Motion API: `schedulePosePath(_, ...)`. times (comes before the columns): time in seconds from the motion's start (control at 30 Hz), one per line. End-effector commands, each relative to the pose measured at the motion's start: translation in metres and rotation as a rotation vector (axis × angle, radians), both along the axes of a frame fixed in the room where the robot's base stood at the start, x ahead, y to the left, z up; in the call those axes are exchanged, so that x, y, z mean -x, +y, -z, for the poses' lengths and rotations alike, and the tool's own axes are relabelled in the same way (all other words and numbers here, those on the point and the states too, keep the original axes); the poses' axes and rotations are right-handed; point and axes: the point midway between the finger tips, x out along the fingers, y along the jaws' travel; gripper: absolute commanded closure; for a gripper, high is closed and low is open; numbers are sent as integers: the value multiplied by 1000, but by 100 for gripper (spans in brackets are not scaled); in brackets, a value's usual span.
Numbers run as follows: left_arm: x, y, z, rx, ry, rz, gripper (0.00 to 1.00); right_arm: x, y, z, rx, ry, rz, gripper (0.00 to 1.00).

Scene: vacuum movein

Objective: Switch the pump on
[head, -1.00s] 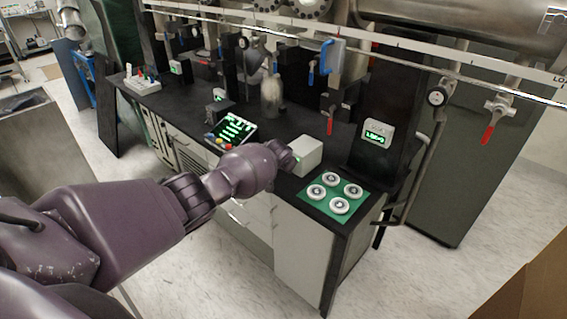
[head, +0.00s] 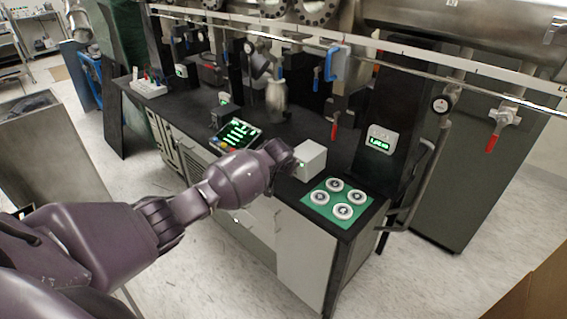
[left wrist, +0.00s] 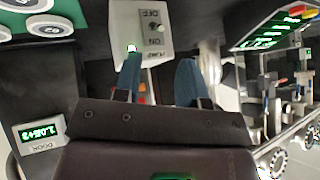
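The pump box (head: 311,159) is a small pale box on the dark bench top, left of the green mat. In the left wrist view, the pump box (left wrist: 122,24) shows upside down, with a switch (left wrist: 153,26) between the words OFF and ON and a small lit green lamp. My left gripper (left wrist: 160,65) is open, its two blue-grey fingers apart with nothing seen between them. One fingertip overlaps the box's ON end in that view; contact cannot be told. In the head view the left hand is beside the box and its fingertips are hard to see. My right gripper is not in view.
A green mat (head: 330,213) with several white round flanges lies right of the box. A tilted control panel (head: 238,134) with coloured buttons stands to the left. Pipes and a red-handled valve (head: 334,130) hang above.

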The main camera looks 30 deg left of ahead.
Motion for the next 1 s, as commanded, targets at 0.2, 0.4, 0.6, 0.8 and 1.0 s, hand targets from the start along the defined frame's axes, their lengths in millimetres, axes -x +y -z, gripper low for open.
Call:
schedulePosePath(0.2,14,-3,-16,-1,-1,1,62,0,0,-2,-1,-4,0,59)
schedulePosePath(0.4,22,-5,-23,-1,0,1,62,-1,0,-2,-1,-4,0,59)
schedulePosePath(0.6,23,-6,-25,0,0,0,62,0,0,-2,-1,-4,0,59)
schedulePosePath(0.8,23,-6,-24,-1,0,1,62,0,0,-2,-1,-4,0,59)
schedulePosePath(1.0,23,-6,-24,-3,1,3,62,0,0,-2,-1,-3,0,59)
